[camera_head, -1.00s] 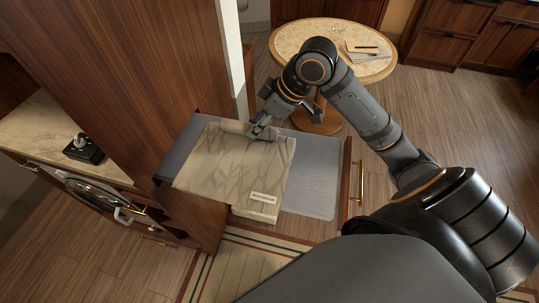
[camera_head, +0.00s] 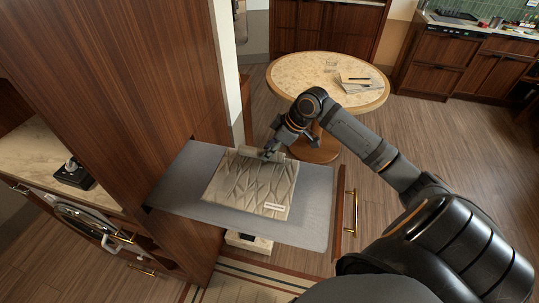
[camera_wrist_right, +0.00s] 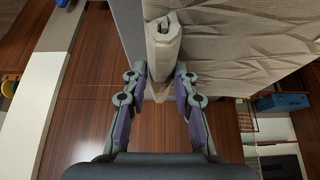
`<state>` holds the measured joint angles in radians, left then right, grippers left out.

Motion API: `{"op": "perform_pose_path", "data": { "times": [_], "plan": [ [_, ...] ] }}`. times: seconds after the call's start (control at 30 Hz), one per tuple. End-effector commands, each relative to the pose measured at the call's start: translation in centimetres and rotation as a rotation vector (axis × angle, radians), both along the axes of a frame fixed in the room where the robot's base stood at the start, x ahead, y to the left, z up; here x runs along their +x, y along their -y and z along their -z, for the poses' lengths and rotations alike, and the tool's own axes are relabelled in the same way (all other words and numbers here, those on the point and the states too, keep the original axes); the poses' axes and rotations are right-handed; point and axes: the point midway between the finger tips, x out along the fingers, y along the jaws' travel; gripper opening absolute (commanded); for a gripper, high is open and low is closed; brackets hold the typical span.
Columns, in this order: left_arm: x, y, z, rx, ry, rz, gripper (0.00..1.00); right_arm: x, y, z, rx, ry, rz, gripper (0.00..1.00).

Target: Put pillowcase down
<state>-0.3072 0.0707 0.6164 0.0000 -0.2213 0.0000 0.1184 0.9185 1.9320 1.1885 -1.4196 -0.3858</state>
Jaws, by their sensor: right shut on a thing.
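The pillowcase (camera_head: 252,187) is a beige, folded, crease-patterned cloth with a small white label at its near edge. It is over the grey pull-out surface (camera_head: 310,215), flat on it or just above it; I cannot tell which. My right gripper (camera_head: 270,153) is shut on the rolled far edge of the pillowcase. In the right wrist view, the rolled end of the pillowcase (camera_wrist_right: 163,45) is between the fingers of my right gripper (camera_wrist_right: 162,85). My left gripper is not in view.
A wooden drawer front with a brass handle (camera_head: 349,212) is right of the grey surface. A tall wooden cabinet (camera_head: 125,80) is at left. A round table (camera_head: 300,78) with papers stands behind. A pale block (camera_head: 248,243) shows below the grey surface's near edge.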

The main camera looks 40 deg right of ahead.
Motion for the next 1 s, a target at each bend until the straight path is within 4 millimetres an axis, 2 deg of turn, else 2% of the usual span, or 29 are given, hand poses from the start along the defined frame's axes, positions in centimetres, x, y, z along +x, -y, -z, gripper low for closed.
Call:
{"op": "perform_pose_path", "data": {
  "times": [0.23,0.4,0.5,0.83,0.87,1.0],
  "plan": [
    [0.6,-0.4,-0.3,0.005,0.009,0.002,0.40,0.6,0.6,1.0,0.002,0.001,0.001,0.00],
    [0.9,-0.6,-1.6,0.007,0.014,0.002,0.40,0.6,0.8,3.4,0.004,-0.002,0.001,0.00],
    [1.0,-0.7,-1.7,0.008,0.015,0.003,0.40,0.7,0.8,4.3,0.001,0.000,0.000,0.00],
    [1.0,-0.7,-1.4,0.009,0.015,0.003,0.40,0.7,0.9,4.7,0.000,0.001,-0.001,0.00],
    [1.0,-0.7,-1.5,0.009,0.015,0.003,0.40,0.7,0.9,4.7,0.000,0.000,-0.001,0.30],
    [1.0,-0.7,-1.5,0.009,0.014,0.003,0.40,0.7,0.9,4.7,0.000,0.000,-0.001,0.49]
  ]
}}
